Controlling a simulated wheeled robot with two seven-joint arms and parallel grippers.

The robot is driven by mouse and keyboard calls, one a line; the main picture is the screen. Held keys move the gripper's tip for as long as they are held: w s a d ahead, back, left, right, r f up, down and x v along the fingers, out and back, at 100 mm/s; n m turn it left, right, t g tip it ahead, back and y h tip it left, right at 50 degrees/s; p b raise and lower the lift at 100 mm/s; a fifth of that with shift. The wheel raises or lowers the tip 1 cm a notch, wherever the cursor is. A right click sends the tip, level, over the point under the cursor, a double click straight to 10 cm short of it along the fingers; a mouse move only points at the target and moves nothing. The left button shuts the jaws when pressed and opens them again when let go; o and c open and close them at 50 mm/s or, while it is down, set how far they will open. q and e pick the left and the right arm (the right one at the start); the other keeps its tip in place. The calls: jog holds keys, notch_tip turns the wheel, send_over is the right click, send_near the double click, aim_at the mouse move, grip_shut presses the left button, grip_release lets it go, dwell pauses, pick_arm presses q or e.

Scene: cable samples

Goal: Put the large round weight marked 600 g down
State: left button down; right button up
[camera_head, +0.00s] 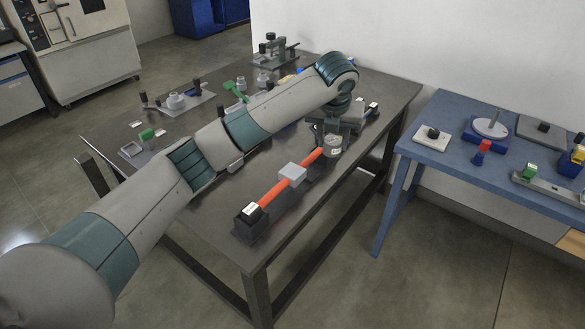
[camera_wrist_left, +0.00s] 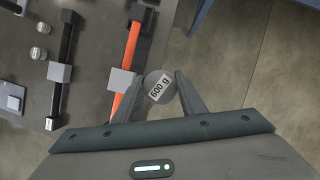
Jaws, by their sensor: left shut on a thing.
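The round grey weight with a white "600 g" label (camera_wrist_left: 160,88) sits between the two fingers of my left gripper (camera_wrist_left: 160,76) in the wrist view. The gripper is shut on it. In the head view the weight (camera_head: 333,146) hangs below my left gripper (camera_head: 328,136), near the right edge of the dark table (camera_head: 215,215). In the wrist view, floor shows to the right of the weight and the table to its left. I cannot tell its exact height. My right gripper is not in view.
An orange cable sample (camera_head: 273,195) with a light grey block (camera_head: 292,174) and a black end block (camera_head: 249,214) lies close beside the weight. Several fixtures stand farther back. A blue table (camera_head: 438,165) stands to the right, across a gap.

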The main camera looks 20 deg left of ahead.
pick_arm(q)
jog(key=a+f+p, duration=0.1)
jog(key=a+f, duration=0.1)
jog(key=a, duration=0.1)
jog(key=w+a+f+p, duration=0.1)
jog(key=a+f, duration=0.1)
jog(key=a, duration=0.2)
jog(key=a+f+p, duration=0.1)
jog(key=a+f, duration=0.1)
jog(key=a, duration=0.1)
jog(key=shift+w+a+p, duration=0.25)
jog(key=shift+a+p, duration=0.1)
jog(key=shift+w+a+f, duration=0.1)
jog(key=shift+a+f, duration=0.3)
jog(key=shift+a, duration=0.05)
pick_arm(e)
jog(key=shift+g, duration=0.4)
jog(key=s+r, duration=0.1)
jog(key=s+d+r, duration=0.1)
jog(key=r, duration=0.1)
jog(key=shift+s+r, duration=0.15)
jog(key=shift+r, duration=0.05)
pick_arm(q)
jog(key=shift+f+p, duration=0.85)
jog(key=shift+f, duration=1.1)
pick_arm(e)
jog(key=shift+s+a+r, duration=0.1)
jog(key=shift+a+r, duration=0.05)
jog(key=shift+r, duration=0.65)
